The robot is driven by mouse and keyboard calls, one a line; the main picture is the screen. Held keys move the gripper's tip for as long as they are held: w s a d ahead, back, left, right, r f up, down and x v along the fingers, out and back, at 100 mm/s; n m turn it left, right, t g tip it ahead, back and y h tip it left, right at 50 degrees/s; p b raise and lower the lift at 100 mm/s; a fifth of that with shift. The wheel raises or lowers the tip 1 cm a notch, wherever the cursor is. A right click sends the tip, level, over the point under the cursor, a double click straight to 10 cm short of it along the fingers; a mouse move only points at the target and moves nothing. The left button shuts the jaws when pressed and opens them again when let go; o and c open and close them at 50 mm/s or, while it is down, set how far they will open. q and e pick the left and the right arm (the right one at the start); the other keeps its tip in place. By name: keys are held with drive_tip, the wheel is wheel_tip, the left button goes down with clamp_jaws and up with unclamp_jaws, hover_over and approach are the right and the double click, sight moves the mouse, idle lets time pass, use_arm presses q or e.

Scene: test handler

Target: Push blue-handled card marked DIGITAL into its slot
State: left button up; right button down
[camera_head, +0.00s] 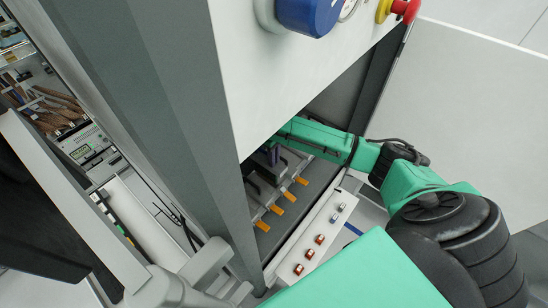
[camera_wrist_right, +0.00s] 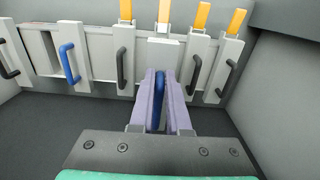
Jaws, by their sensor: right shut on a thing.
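In the right wrist view, the purple fingers of my right gripper (camera_wrist_right: 160,98) are shut on the upright blue handle (camera_wrist_right: 157,88) of a card. The card's pale front (camera_wrist_right: 163,52) shows above the fingers, in the row of cards, and seems to stand out a little from its neighbours. Its lower part is hidden by the fingers, and I cannot read any marking. In the head view, my right gripper (camera_head: 274,156) reaches into the cabinet opening, partly in shadow. My left gripper is not in view.
Another card has a blue handle (camera_wrist_right: 69,63) to the left. Cards with black handles (camera_wrist_right: 122,67) stand on both sides of the held one. Orange levers (camera_wrist_right: 202,17) line the row's top. The cabinet's grey post (camera_head: 155,110) and white upper panel (camera_head: 270,75) border the opening.

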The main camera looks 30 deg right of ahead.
sight(274, 183)
drive_tip(key=shift+f+b, duration=1.95)
drive_tip(key=shift+f, duration=2.9)
drive_tip(key=c, duration=0.8)
unclamp_jaws()
drive_tip(key=shift+r, duration=0.1)
wheel_tip(274, 183, up, 14)
drive_tip(key=shift+r+b, duration=0.2)
drive_tip(key=shift+b, duration=0.85)
drive_tip(key=shift+s, duration=0.1)
